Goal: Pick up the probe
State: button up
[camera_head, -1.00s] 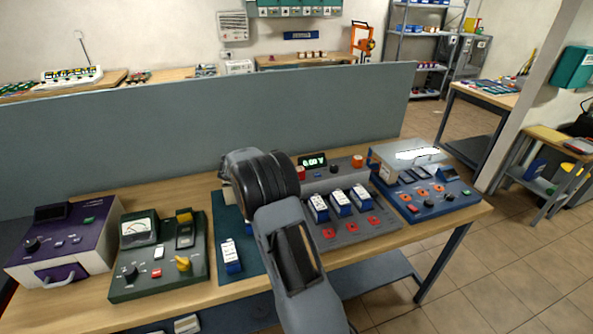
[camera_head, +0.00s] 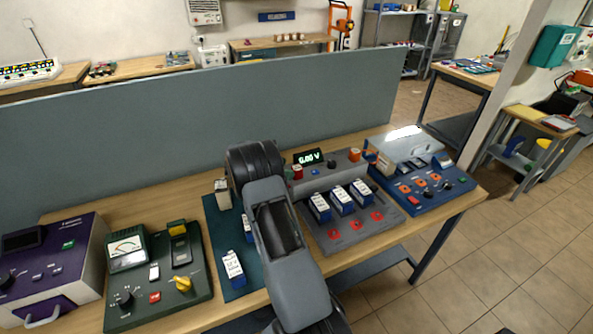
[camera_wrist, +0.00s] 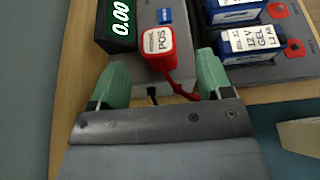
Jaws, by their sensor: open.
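The probe, a red block with a white label reading "POS" (camera_wrist: 157,42), stands by the grey meter unit in the wrist view, with a red lead running from it. In the head view my arm hides most of the gripper.
The meter display reading 0.00 V (camera_head: 309,157) is close to the probe. Blue-and-white batteries (camera_head: 341,201) stand on the grey unit. A green panel (camera_head: 160,270) and a blue panel (camera_head: 424,184) flank the area. A blue-grey partition (camera_head: 200,110) stands behind the bench.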

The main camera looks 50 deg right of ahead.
aim_at(295, 168)
jog(key=shift+p+x, duration=1.25)
jog(key=shift+x, duration=1.65)
jog(key=shift+w+d, duration=0.1)
jog(key=shift+r, duration=0.1)
jog(key=shift+c, duration=0.3)
jog(key=c, duration=0.9)
jog(key=shift+c, duration=0.3)
jog(key=shift+r, duration=0.1)
